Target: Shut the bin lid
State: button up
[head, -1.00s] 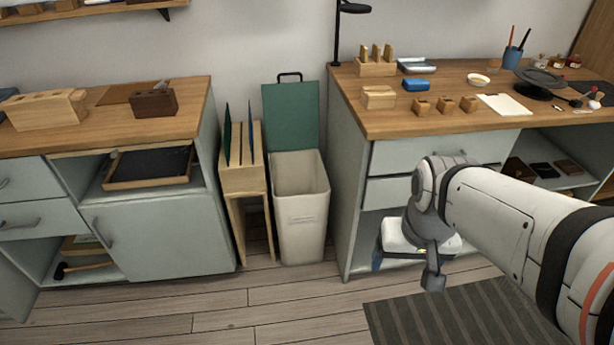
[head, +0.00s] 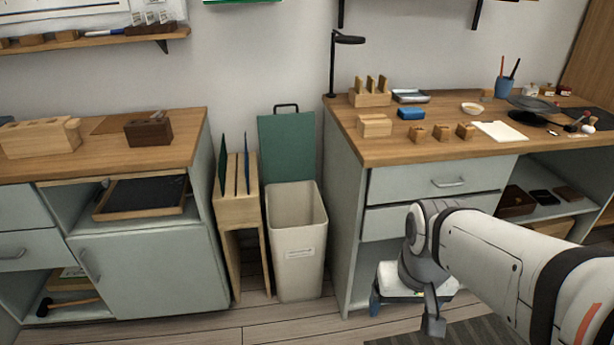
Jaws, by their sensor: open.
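The bin (head: 298,262) is a tall cream container on the floor between the two workbenches. Its green lid (head: 287,146) stands upright and open at the back of the bin, against the wall, with a dark handle (head: 286,107) at its top edge. My gripper (head: 433,325) is at the lower right, in front of the right bench, pointing down. It is open, apart from the bin and to its right.
The right bench (head: 345,215) borders the bin's right side. The floor in front of the bin is clear.

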aim_at(287, 141)
jog(key=u, duration=0.6)
jog(key=i, duration=1.55)
jog(key=z, duration=0.6)
